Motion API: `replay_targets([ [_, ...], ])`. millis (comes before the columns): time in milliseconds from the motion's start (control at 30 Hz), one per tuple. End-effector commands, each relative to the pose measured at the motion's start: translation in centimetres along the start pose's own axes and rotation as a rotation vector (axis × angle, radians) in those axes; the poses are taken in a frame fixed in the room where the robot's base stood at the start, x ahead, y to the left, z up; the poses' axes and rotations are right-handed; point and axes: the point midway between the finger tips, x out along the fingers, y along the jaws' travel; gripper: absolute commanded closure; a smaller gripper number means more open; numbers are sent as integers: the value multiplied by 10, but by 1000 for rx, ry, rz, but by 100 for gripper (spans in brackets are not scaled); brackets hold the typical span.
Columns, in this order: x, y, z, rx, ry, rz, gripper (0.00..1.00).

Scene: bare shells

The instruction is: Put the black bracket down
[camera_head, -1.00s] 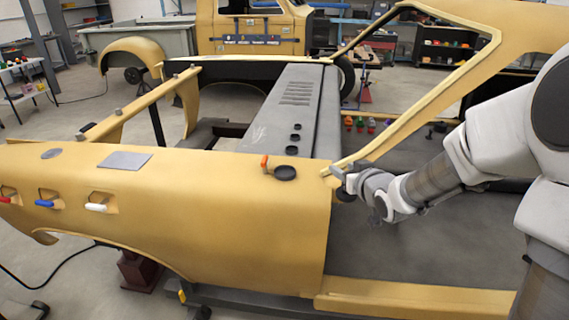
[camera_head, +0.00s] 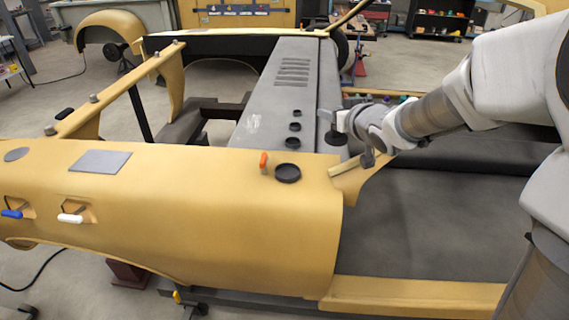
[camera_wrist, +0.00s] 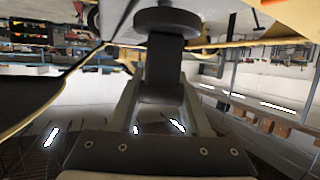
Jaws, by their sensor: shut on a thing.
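My gripper (camera_head: 341,121) is shut on the black bracket (camera_head: 335,138), above the right edge of the grey panel in the head view. The bracket's round dark end hangs below the fingers. In the wrist view, my gripper (camera_wrist: 160,98) has a finger on each side of the bracket's dark block (camera_wrist: 163,68), with a wide round disc (camera_wrist: 166,20) beyond it. I cannot tell whether the bracket touches the panel.
The grey panel (camera_head: 262,118) carries several small black discs (camera_head: 292,142). A yellow fender (camera_head: 200,215) in front bears a black cup (camera_head: 287,173), an orange-handled part (camera_head: 264,163) and a grey plate (camera_head: 100,161). A dark flat floor (camera_head: 440,220) lies right.

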Motion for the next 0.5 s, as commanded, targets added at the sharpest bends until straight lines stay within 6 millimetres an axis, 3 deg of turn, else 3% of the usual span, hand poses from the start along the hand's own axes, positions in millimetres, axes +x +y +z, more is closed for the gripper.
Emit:
replay_targets([
  [500, 48, -74, 34, 0, -1, -8, 100],
])
